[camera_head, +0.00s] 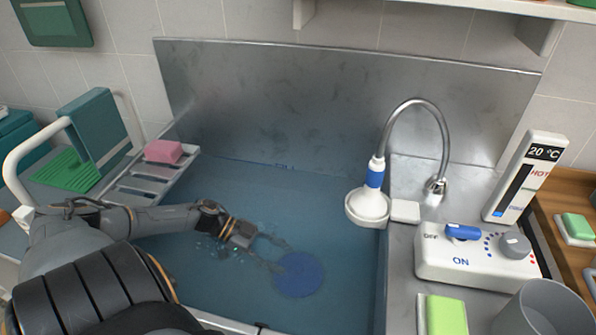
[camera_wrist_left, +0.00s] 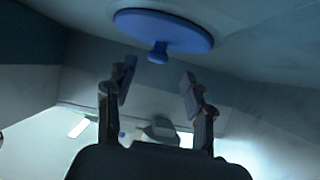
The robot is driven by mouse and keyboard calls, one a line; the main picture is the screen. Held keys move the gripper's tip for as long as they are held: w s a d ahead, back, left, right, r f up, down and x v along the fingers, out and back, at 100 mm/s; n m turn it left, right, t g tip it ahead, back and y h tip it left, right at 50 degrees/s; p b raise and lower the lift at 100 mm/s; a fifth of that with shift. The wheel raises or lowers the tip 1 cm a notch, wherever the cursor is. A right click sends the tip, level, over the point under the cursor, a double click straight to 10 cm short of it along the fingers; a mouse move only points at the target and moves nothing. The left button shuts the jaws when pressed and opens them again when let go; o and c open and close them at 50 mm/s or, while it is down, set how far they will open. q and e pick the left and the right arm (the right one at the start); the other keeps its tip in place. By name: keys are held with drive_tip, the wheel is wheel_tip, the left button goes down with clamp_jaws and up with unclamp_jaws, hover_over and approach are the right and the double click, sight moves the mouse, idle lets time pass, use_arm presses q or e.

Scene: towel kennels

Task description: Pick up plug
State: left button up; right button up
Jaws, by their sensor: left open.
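The plug is a round blue disc (camera_head: 299,274) under the water on the bottom of the sink (camera_head: 215,290). In the left wrist view the plug (camera_wrist_left: 162,30) has a small knob at its middle, facing the gripper. My left gripper (camera_head: 262,254) dips into the water just to the left of the plug. In the left wrist view my left gripper (camera_wrist_left: 158,82) is open, with its two fingertips apart on either side below the knob. Nothing is between them and they do not touch the plug. My right gripper is not in view.
A showerhead (camera_head: 368,207) hangs from a curved pipe at the sink's right edge. A control box (camera_head: 470,262) and a grey container (camera_head: 545,310) stand on the right counter. A rack (camera_head: 150,180) with a pink sponge (camera_head: 165,151) sits at the left edge.

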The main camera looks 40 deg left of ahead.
sight(295, 266)
use_arm(q)
drive_tip(key=shift+s+x, duration=0.2)
drive_tip(key=shift+x, duration=2.85)
drive_tip(key=shift+d+r, duration=0.1)
clamp_jaws()
